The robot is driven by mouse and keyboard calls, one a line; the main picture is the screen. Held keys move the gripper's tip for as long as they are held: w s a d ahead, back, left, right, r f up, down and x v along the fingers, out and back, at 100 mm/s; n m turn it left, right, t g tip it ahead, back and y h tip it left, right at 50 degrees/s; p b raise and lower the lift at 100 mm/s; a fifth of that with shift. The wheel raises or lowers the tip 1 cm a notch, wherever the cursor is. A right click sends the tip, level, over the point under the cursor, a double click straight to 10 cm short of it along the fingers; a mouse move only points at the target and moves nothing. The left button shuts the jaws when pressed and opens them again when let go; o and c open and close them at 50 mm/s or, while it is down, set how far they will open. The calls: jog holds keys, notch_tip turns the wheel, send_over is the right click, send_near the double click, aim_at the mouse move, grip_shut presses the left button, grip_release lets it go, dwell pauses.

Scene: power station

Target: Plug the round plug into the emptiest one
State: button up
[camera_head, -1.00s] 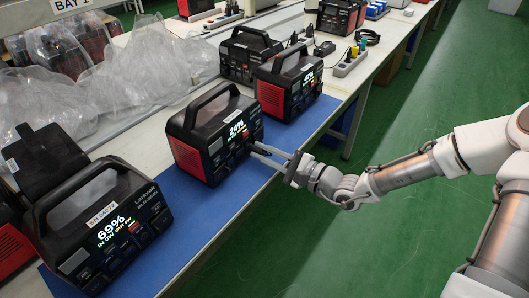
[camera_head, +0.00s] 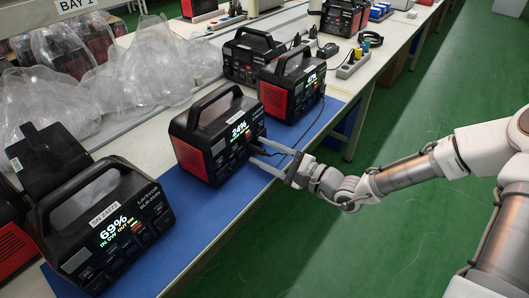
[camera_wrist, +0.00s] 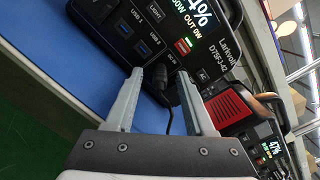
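The power station reading 24% (camera_head: 214,136) stands in the middle of the blue mat, between one reading 69% (camera_head: 104,222) at the left and one reading 47% (camera_head: 292,86) behind it. My gripper (camera_head: 254,149) is at the front of the 24% unit, fingers apart. In the wrist view my gripper (camera_wrist: 160,74) is open on either side of the black round plug (camera_wrist: 158,76), apart from it. The plug sits at the 24% unit's lower front panel, its cable running down between the fingers. How deep it sits I cannot tell.
Another black power station (camera_head: 249,54) stands behind the row. Crumpled clear plastic bags (camera_head: 135,75) cover the bench at the back left. A white power strip (camera_head: 352,63) lies farther along. The blue mat (camera_head: 187,207) is bare between the 69% and 24% units.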

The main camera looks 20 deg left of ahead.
dwell(0.3)
jog(key=p+v, duration=0.3)
jog(key=v, duration=1.4)
jog(key=shift+d+p, duration=0.2)
jog(key=shift+p, duration=0.2)
jog(key=shift+s, duration=0.1)
